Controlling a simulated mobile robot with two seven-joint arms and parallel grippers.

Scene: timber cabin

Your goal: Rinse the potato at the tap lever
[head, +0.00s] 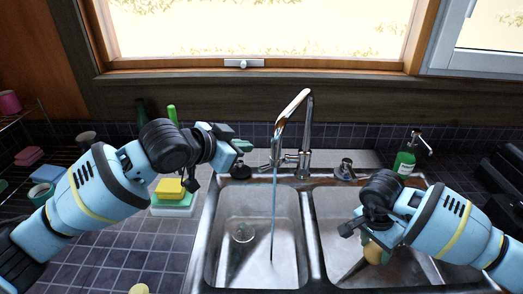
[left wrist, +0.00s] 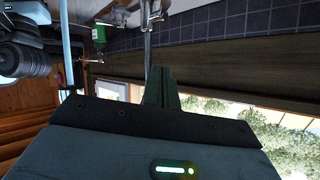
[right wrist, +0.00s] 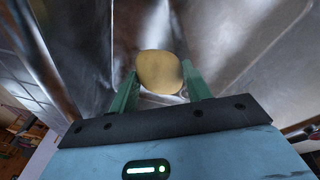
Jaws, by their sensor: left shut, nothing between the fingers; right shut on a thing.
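The potato (head: 375,253) is yellow-brown and held by my right gripper (head: 366,240) over the right basin. In the right wrist view the potato (right wrist: 160,72) sits between the two green fingers. The chrome tap (head: 308,125) stands behind the sink with its spout over the left basin. A thin stream of water (head: 273,210) runs from it into the left basin, apart from the potato. My left gripper (head: 243,146) is shut and empty, just left of the tap spout. Its closed fingers (left wrist: 160,88) also show in the left wrist view. I cannot clearly make out the lever.
The left basin (head: 225,205) has a drain and looks empty. A divider separates it from the right basin (head: 330,215). A green soap bottle (head: 405,160) stands at the back right. A yellow sponge (head: 170,187) lies left of the sink. A window is behind.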

